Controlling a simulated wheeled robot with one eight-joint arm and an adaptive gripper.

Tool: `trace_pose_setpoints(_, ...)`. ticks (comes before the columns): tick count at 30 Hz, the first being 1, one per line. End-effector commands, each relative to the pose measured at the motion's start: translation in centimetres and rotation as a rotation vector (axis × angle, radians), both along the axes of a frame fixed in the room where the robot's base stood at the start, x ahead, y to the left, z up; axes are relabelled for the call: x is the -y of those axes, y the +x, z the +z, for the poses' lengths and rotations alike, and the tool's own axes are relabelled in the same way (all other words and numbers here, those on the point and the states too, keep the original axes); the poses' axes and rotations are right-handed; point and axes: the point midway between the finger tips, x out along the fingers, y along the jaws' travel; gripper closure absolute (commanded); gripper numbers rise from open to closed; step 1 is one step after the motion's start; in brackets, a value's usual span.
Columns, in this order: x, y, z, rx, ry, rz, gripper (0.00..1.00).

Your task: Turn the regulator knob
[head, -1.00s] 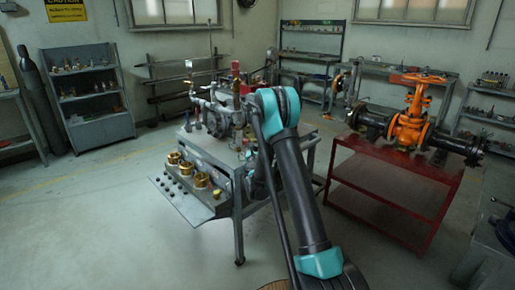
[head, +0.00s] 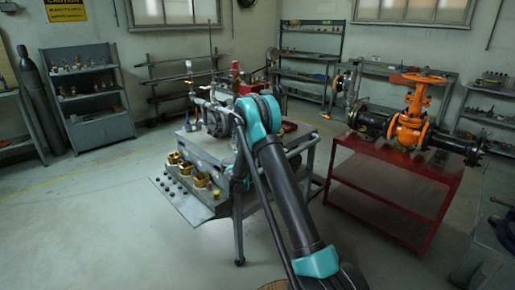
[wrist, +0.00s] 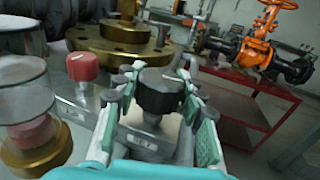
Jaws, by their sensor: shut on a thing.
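A black regulator knob (wrist: 158,92) stands in the middle of the wrist view, above a grey body with a small label. My gripper (wrist: 160,85) is around it, with one green-padded finger on each side, and is shut on the knob. How much of the knob the fingers touch is hard to tell. In the head view my arm hides the knob and most of the gripper, at the grey workbench (head: 195,207).
A red knob (wrist: 83,67) is close on the left, beside a clear cylinder (wrist: 22,92) on a brass base. A brass flange (wrist: 118,45) is behind. A red table (head: 385,195) with an orange gate valve (head: 411,118) stands right of the bench. Open floor lies left.

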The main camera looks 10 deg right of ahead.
Motion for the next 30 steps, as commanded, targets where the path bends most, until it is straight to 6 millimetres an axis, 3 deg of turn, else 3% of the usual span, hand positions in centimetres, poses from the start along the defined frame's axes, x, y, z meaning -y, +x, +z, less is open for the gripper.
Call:
trace_pose_setpoints(7, 0.0, 0.0, 0.0, 0.000, 0.000, 0.001, 0.90)
trace_pose_setpoints(8, 0.0, 0.0, 0.0, 0.000, 0.000, 0.001, 0.58)
trace_pose_setpoints(13, 0.0, 0.0, 0.0, 0.000, 0.000, 0.001, 0.38)
trace_pose_setpoints(23, 0.0, 0.0, 0.2, 0.000, 0.000, 0.002, 0.38)
trace_pose_setpoints(30, 0.0, 0.0, 3.4, 0.000, 0.000, 0.002, 0.38)
